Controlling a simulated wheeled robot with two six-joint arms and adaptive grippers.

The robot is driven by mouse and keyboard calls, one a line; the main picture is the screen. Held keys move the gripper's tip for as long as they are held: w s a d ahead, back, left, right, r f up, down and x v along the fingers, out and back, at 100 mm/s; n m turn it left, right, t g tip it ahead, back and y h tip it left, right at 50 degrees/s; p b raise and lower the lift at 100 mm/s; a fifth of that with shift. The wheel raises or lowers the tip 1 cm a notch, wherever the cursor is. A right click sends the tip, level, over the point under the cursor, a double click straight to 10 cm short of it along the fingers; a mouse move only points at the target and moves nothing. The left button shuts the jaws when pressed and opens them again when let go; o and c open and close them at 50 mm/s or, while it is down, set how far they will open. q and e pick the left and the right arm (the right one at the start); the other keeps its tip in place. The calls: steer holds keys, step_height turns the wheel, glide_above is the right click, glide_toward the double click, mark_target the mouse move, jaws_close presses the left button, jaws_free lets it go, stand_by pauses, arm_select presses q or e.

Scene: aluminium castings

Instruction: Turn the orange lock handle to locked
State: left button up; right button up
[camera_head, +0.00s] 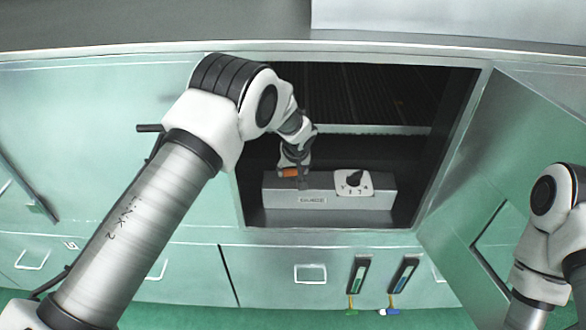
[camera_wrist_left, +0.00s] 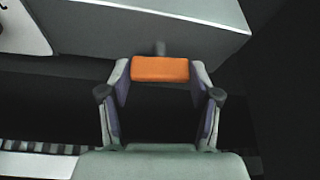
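The orange lock handle (camera_head: 289,173) is on the left part of a grey metal box (camera_head: 312,199) inside the open compartment. In the left wrist view the handle (camera_wrist_left: 160,69) is a wide orange bar in front of a short grey stem. My left gripper (camera_head: 294,167) is at the handle, partly covering it in the head view. In the left wrist view the fingers of my left gripper (camera_wrist_left: 161,75) sit at both ends of the bar and appear to touch it. My right arm shows at the right edge; its gripper is out of view.
A white dial plate with a black knob (camera_head: 354,182) is on the box, right of the handle. The compartment door (camera_head: 485,195) stands open at the right. Green cabinet fronts (camera_head: 180,270) lie below. A dark rack (camera_head: 370,95) fills the compartment's back.

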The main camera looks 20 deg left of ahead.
arm_select(q)
steer(key=shift+m+h, duration=0.4)
steer(key=shift+m, duration=0.7)
steer(key=o, duration=1.1)
steer(key=shift+o, duration=0.2)
steer(key=shift+r, duration=0.1)
steer(key=v, duration=1.1)
steer(key=shift+s+r, duration=0.25)
steer(key=shift+r, duration=0.05)
steer(key=shift+f, duration=0.1)
